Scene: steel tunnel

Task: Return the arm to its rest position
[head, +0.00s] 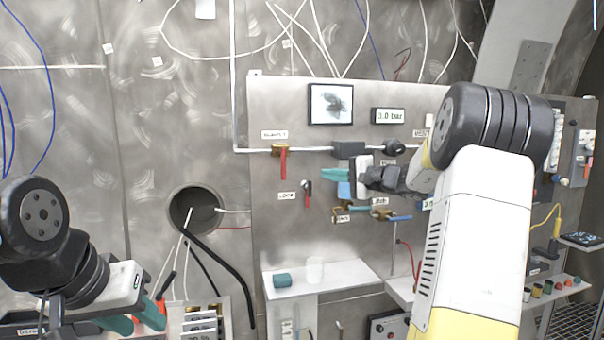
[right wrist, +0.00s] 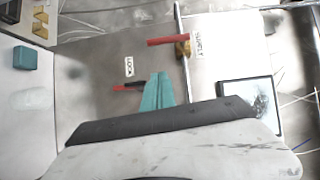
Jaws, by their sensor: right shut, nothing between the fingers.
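My right arm (head: 478,230) reaches in from the right of the head view, in front of the steel panel. Its right gripper (head: 338,180) points left, with teal fingertips near the valves. In the right wrist view the teal fingers (right wrist: 158,92) are together, with nothing held between them. A small red-handled lever by a label shows just left of the fingers there; I cannot tell whether they touch. My left arm (head: 45,235) is folded low at the left edge. Teal parts at its left gripper (head: 120,324) show only partly, and the finger gap is unclear.
The panel carries a red-handled valve (head: 283,160), a small lever (head: 307,188), a screen (head: 331,104) and a pressure display (head: 389,116). Loose cables hang on the wall.

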